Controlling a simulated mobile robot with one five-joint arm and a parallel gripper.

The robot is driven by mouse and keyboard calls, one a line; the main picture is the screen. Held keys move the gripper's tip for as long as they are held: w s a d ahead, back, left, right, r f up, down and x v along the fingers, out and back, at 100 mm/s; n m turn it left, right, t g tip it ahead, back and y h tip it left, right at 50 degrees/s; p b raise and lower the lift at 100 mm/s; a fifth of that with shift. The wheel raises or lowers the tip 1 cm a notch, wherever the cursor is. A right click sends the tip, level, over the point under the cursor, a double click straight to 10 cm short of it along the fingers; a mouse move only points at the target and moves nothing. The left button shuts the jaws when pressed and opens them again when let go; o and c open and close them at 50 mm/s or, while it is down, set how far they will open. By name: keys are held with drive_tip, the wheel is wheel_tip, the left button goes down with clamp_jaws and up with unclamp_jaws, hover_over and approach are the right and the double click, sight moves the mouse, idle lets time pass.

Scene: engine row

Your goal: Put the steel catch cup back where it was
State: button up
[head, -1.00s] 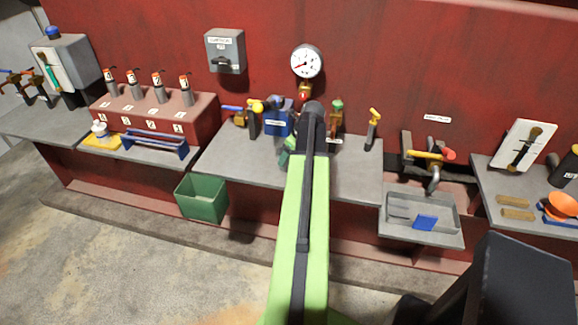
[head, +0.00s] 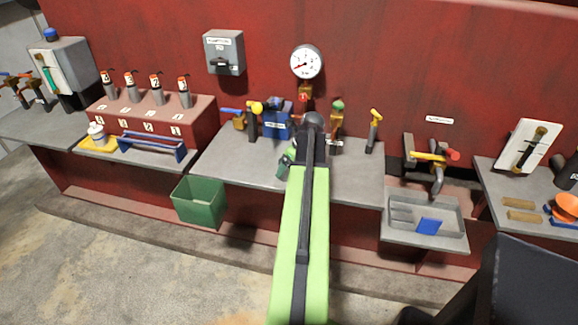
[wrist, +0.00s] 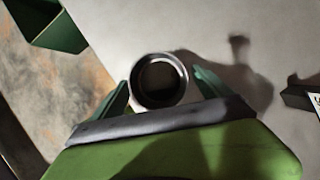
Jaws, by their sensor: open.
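The steel catch cup (wrist: 160,81) shows in the wrist view as a round, dark-mouthed cup seen from above. It appears to stand on the grey bench top (wrist: 212,28). My gripper (wrist: 163,88) is open, with one green finger on each side of the cup. I cannot tell whether either finger touches it. In the head view my gripper (head: 287,160) is low over the middle bench, mostly behind my arm, and the cup is hidden there.
A blue block (head: 278,120), valves and a pressure gauge (head: 306,61) are along the back of the bench. A green bin (head: 200,202) is below its front left edge. A grey tray (head: 452,219) with a blue piece is at right. The bench left of my gripper is clear.

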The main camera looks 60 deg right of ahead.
drive_tip(key=p+v, duration=1.1)
drive_tip(key=v, duration=0.1)
drive_tip(key=shift+r, duration=0.2)
drive_tip(key=shift+w, duration=0.1)
drive_tip(key=w+a+f+n+g+y, duration=0.1)
drive_tip(key=w+a+n, duration=0.75)
drive_tip(key=a, duration=0.45)
drive_tip(key=w+a+n+g+y, duration=0.1)
drive_tip(key=w+a+n, duration=0.8)
drive_tip(key=a, duration=0.4)
drive_tip(key=w+a+n+g+h, duration=0.1)
drive_tip(key=w+a+n+g, duration=0.1)
drive_tip(key=a+n, duration=1.7)
drive_tip(key=w+a, duration=0.1)
drive_tip(key=a, duration=1.2)
drive_tip(key=shift+f+g+h, duration=0.3)
drive_tip(key=shift+f, duration=0.1)
